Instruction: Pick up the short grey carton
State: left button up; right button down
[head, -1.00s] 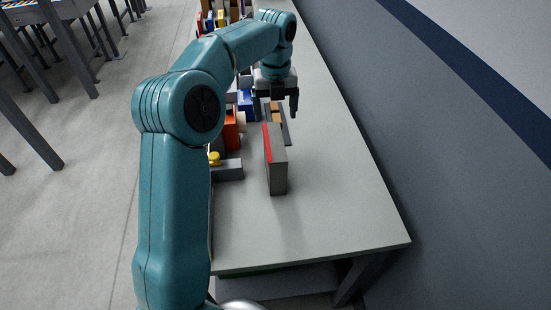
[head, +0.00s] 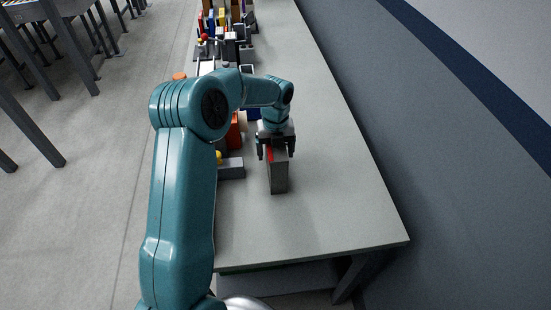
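The short grey carton (head: 279,180) stands upright on the table, with a red strip along its top left edge. My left gripper (head: 276,153) is directly above and at the carton's top end. It is open, with one dark finger on the left and one on the right of the carton. A small gap seems to show beside the fingers. The gripper hides part of the carton's top and far end. My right gripper is not in view.
The long grey table (head: 310,225) is clear in front and to the right of the carton. A low grey block (head: 231,169) with a yellow knob lies close on its left. An orange-red box (head: 233,135) and several coloured items stand farther back.

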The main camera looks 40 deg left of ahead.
pick_arm(q)
jog(key=c, duration=1.1)
jog(key=shift+o, duration=0.2)
jog(key=shift+r, duration=0.15)
